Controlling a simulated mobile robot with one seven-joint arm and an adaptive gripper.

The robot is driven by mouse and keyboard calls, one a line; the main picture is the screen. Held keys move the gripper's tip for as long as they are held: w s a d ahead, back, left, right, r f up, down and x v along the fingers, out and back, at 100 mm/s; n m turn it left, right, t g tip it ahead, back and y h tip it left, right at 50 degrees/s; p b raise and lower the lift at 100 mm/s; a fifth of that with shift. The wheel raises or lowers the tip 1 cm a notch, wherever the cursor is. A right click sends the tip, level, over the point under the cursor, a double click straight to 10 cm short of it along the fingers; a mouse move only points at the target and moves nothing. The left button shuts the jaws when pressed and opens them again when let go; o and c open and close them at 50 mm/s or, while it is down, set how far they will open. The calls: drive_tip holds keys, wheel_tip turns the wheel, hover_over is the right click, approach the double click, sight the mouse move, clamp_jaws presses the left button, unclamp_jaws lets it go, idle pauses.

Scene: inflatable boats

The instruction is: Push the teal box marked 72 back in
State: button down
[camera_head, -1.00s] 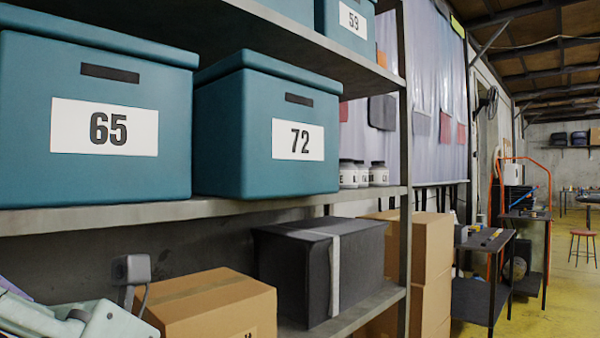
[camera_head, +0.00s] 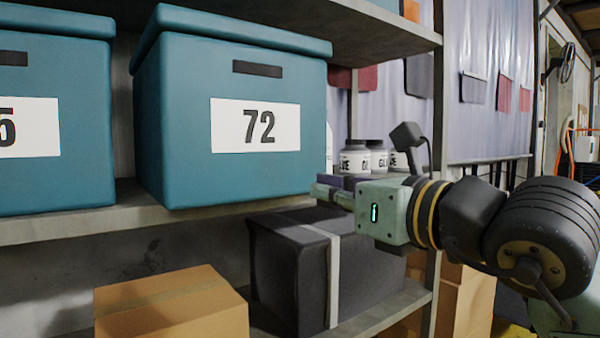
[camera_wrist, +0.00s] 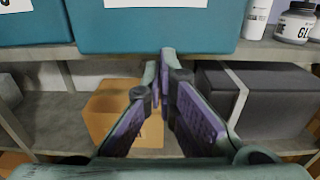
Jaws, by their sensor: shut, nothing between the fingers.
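The teal box marked 72 (camera_head: 180,130) stands upright on the grey shelf (camera_head: 60,228). Its front sticks out to about the shelf's front edge. In the wrist view the box's lower front (camera_wrist: 160,31) fills the upper middle. My gripper (camera_head: 320,190) is shut and empty, with its tips near the box's lower right front corner in the head view. In the wrist view its fingertips (camera_wrist: 160,62) lie close below the box's bottom edge. I cannot tell whether they touch the box.
Another teal box (camera_head: 55,100) stands to the left. White jars (camera_head: 365,158) stand behind on the right. The lower shelf holds a black strapped box (camera_head: 285,270) and a cardboard box (camera_head: 170,305). A shelf post (camera_head: 437,100) rises right of the box.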

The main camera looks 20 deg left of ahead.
sight(265, 179)
drive_tip(key=p+x, duration=0.5)
drive_tip(key=x, duration=0.8)
drive_tip(key=shift+w+a+r+p, duration=0.15)
drive_tip(key=shift+w+a+p, duration=0.05)
drive_tip(key=shift+w+p, duration=0.15)
drive_tip(key=shift+a, duration=0.1)
drive_tip(key=shift+w+a+f+b, duration=0.2)
drive_tip(key=shift+b, duration=0.25)
drive_tip(key=b+x, duration=0.3)
drive_tip(key=x, duration=0.5)
drive_tip(key=shift+w+f, duration=0.1)
drive_tip(key=shift+w+a+r+b, duration=0.2)
drive_tip(key=shift+w+a+b, duration=0.05)
drive_tip(key=shift+a+b, duration=0.05)
drive_tip(key=shift+d, duration=0.1)
